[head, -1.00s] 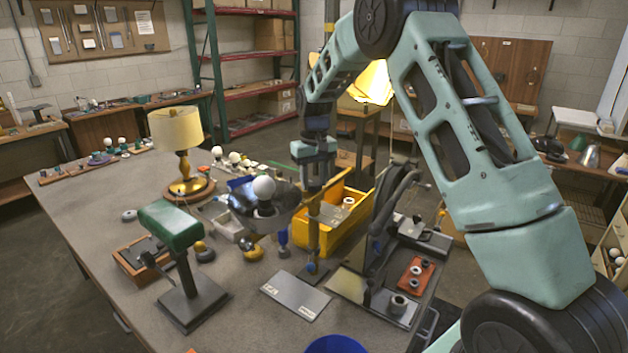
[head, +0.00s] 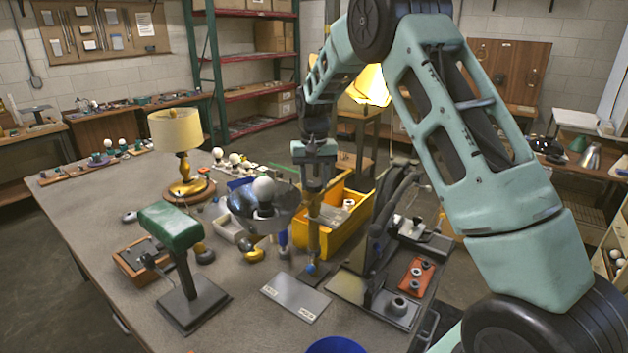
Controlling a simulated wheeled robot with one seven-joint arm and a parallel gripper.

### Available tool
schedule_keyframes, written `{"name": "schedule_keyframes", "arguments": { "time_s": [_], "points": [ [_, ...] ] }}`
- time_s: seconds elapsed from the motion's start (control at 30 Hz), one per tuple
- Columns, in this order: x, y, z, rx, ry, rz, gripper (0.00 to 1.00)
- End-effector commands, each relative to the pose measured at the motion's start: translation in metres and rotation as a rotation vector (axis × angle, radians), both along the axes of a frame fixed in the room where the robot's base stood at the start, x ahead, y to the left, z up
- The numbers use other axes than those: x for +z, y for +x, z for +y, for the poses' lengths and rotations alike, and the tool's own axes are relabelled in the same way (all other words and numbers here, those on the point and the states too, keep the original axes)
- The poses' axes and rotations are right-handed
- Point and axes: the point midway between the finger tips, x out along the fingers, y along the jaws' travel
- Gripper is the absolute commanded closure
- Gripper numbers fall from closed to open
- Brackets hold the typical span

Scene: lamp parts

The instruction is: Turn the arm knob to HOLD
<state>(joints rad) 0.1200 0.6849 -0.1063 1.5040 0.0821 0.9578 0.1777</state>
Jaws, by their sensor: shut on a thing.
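My gripper (head: 313,192) points down at the top of a slim brass-coloured upright post (head: 313,238) and is shut there. What it grips, seemingly the arm knob, is mostly hidden by the jaws. A lamp head with a grey reflector (head: 240,207) and white bulb (head: 264,188) stands just left of my gripper. The knob's setting cannot be read.
A yellow bin (head: 335,239) stands close behind and right of the gripper. A green-topped stand (head: 188,290) and a shaded lamp (head: 176,132) are to the left. Dark upright parts and a red block (head: 416,276) crowd the right.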

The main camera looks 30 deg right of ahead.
Motion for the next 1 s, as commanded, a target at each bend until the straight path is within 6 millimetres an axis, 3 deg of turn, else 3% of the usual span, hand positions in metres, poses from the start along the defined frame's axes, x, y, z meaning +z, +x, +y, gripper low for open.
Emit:
{"name": "schedule_keyframes", "arguments": {
  "time_s": [0.07, 0.1, 0.17, 0.57, 0.77, 1.0],
  "points": [
    [0.002, 0.001, 0.000, -0.002, -0.001, -0.004, 0.84],
    [0.002, 0.001, 0.000, -0.002, -0.001, -0.004, 0.50],
    [0.001, 0.001, 0.000, -0.001, -0.001, -0.004, 0.39],
    [0.009, 0.001, 0.000, 0.000, -0.001, -0.005, 0.39],
    [0.044, 0.002, 0.000, 0.000, -0.001, -0.008, 0.39],
    [0.102, 0.002, -0.001, -0.001, -0.002, -0.008, 0.39]
  ]
}}
